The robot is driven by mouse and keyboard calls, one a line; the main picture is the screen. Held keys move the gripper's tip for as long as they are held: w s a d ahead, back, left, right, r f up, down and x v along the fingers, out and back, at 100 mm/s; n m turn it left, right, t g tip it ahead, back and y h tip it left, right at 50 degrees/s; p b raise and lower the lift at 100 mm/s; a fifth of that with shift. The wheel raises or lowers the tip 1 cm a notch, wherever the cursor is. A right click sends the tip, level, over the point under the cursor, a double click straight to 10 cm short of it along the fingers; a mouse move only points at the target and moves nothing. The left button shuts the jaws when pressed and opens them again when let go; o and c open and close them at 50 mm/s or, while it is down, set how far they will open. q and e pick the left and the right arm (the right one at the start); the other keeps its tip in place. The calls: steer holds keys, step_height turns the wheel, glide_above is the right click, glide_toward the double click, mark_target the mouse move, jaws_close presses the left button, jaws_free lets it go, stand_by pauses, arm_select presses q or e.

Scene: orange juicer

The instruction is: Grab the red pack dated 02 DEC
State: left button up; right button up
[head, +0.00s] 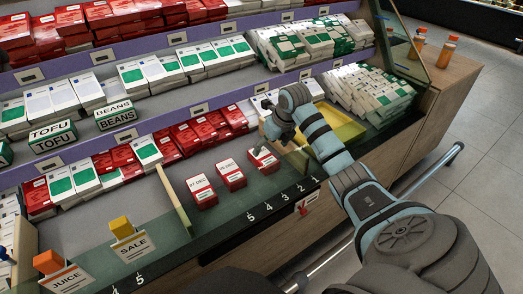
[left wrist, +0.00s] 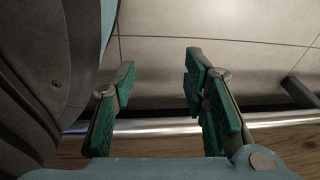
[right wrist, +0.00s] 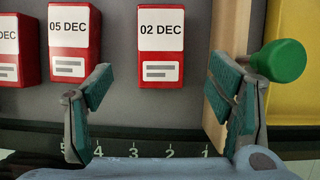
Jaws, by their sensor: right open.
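The red pack dated 02 DEC (right wrist: 161,42) stands on the grey shelf, with a white label facing up in the right wrist view. It is the rightmost of three red packs in the front row, and it also shows in the head view (head: 264,161). My right gripper (right wrist: 160,82) is open and empty. In the head view the right gripper (head: 276,134) is just above and beyond this pack. My left gripper (left wrist: 160,76) is open and empty over the floor.
A red pack dated 05 DEC (right wrist: 72,42) stands just left, beside another red pack (right wrist: 14,50). A wooden divider (right wrist: 233,28), a green knob (right wrist: 280,61) and a yellow tray (right wrist: 295,105) lie right. A numbered glass front edge (head: 275,207) borders the shelf.

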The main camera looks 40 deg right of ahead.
mark_target(264, 156)
steer(key=b+x, duration=0.4)
steer(key=x, duration=0.4)
steer(key=shift+w+f, duration=0.25)
arm_select(q)
steer(key=w+d+f+t, duration=0.1)
steer(key=w+d, duration=0.2)
steer(key=w, duration=0.4)
steer(key=shift+f+n+h, duration=0.15)
steer(key=shift+n+h, duration=0.15)
steer(key=shift+n, duration=0.1)
arm_select(e)
steer(key=shift+r, duration=0.15)
arm_select(q)
steer(key=shift+w, duration=0.1)
arm_select(e)
steer(key=shift+f, duration=0.25)
steer(key=c, duration=1.4)
